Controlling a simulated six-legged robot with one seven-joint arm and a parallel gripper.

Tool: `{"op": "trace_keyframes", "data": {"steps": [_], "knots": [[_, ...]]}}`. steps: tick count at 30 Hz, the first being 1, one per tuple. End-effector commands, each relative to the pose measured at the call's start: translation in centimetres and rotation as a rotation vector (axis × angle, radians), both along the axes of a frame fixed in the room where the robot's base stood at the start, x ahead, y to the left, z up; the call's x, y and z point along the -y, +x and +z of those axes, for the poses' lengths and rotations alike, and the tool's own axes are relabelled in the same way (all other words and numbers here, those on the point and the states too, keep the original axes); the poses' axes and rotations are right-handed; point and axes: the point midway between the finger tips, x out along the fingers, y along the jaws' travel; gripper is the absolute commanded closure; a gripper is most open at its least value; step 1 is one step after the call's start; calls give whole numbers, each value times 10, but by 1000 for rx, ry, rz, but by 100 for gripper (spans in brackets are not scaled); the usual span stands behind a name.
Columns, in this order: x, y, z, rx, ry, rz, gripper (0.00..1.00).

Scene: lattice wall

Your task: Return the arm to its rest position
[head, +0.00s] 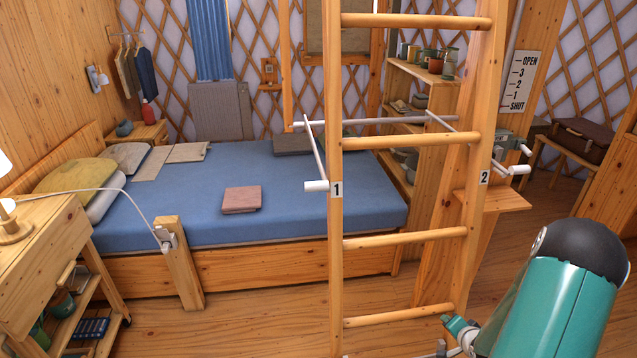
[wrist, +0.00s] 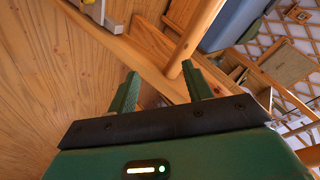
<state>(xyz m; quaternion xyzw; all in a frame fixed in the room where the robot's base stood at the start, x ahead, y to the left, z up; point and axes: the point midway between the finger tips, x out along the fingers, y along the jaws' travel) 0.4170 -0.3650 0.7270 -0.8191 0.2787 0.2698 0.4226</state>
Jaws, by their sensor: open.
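My gripper (wrist: 160,88) is open in the wrist view, its two green fingers apart with nothing between them. A wooden ladder rail and rung (wrist: 190,45) show just beyond the fingertips; I cannot tell whether they touch. In the head view my teal arm fills the lower right, and a green fingertip shows near the foot of the ladder (head: 405,235), by its lowest rung. The rest of the gripper is mostly hidden behind my arm there.
A bed (head: 270,222) with a folded cloth (head: 241,199) stands behind the ladder. A wooden side cart (head: 50,250) is at the left. A small shelf (head: 492,200) juts out right of the ladder. Wooden floor (head: 260,320) is clear in front of the bed.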

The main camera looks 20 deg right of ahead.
Motion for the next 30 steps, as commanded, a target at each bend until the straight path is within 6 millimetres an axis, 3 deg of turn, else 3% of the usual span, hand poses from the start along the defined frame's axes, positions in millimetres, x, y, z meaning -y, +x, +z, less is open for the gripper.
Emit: {"op": "trace_keyframes", "data": {"steps": [1, 6, 16, 23, 30], "knots": [[-4, 12, 24, -27, -49, 34, 50], [-27, 35, 87, -132, -176, 122, 50], [-103, 49, 206, -283, -357, 282, 50], [-174, 31, 276, -351, -430, 409, 50], [-252, -13, 333, -391, -465, 575, 50]]}}
